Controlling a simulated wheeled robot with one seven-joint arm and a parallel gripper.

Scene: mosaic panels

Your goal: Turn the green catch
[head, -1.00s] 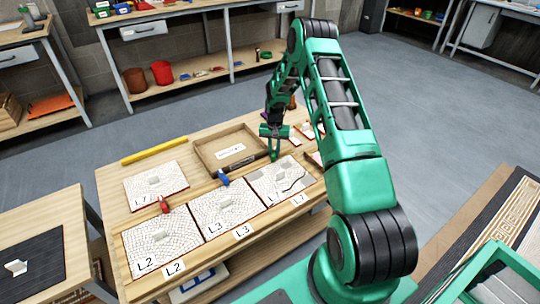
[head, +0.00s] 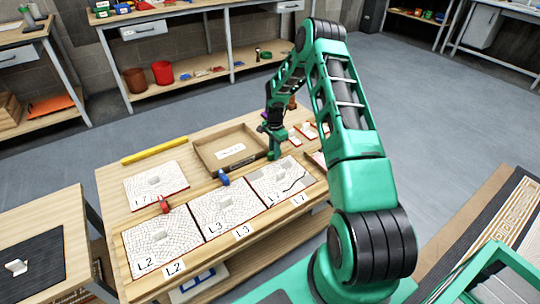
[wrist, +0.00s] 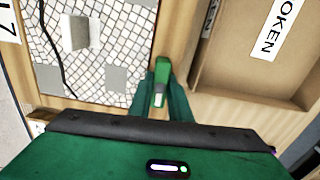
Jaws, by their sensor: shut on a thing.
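The green catch (wrist: 161,72) stands on the wooden strip between a mosaic panel (wrist: 112,74) and a cardboard-coloured tray (wrist: 250,82) in the wrist view. My gripper (wrist: 162,100) is shut on the catch, with one dark green finger on each side of it. In the head view my gripper (head: 274,154) points down at the back edge of the rightmost panel (head: 272,190), which has a dark crack line. The catch cannot be told apart from my gripper there.
A blue catch (head: 222,177) and a red catch (head: 164,204) sit along the same row, behind the L3 panel (head: 222,212) and L2 panel (head: 160,246). A yellow bar (head: 155,150) lies at the table's back left.

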